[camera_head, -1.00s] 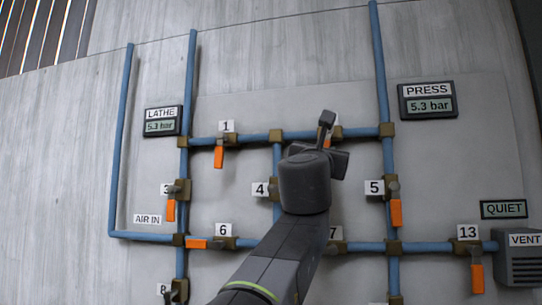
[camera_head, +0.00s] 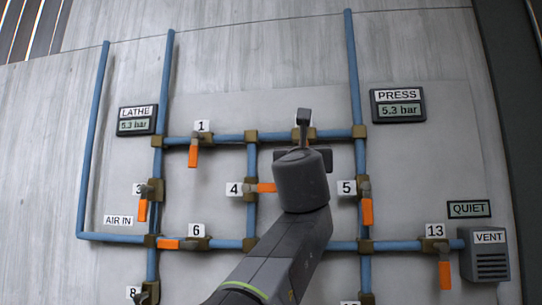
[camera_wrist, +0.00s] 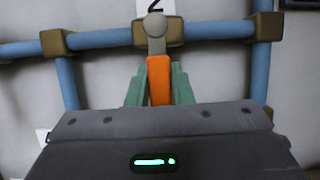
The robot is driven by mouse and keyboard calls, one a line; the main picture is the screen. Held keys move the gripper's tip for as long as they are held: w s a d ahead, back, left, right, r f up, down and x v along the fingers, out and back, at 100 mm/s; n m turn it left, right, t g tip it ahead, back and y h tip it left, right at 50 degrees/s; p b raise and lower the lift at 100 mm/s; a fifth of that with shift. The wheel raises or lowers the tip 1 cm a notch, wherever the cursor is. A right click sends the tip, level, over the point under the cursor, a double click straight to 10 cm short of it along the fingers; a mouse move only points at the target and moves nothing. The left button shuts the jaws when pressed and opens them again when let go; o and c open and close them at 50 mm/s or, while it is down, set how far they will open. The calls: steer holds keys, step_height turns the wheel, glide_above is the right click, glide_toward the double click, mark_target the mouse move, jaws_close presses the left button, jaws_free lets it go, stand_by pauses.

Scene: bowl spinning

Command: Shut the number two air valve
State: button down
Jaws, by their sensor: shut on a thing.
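In the wrist view, the number two valve (camera_wrist: 147,34) sits on a horizontal blue pipe, under its partly cut-off "2" label (camera_wrist: 155,6). Its orange handle (camera_wrist: 158,75) points down, across the pipe, from a grey round pivot. The green fingers of my gripper (camera_wrist: 158,88) are shut on the handle, one on each side. In the head view my gripper (camera_head: 302,155) is in front of the top pipe between valve 1 and the PRESS line, and it hides most of valve two and its handle.
Nearby are valve 1 (camera_head: 195,141), valve 4 (camera_head: 251,190) with its handle pointing right, and valve 5 (camera_head: 365,190). The LATHE display (camera_head: 137,120) and PRESS display (camera_head: 398,105) both read 5.3 bar. A sign reads QUIET (camera_head: 469,208) above the vent (camera_head: 485,255).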

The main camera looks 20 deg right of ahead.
steer(key=c, duration=1.3)
jaws_free()
steer(key=b+v, duration=0.1)
steer(key=v, duration=1.2)
steer(key=shift+s+a+f, duration=0.15)
steer(key=shift+s+f, duration=0.05)
steer(key=shift+s, duration=0.1)
steer(key=p+x, duration=0.1)
steer(key=x, duration=1.3)
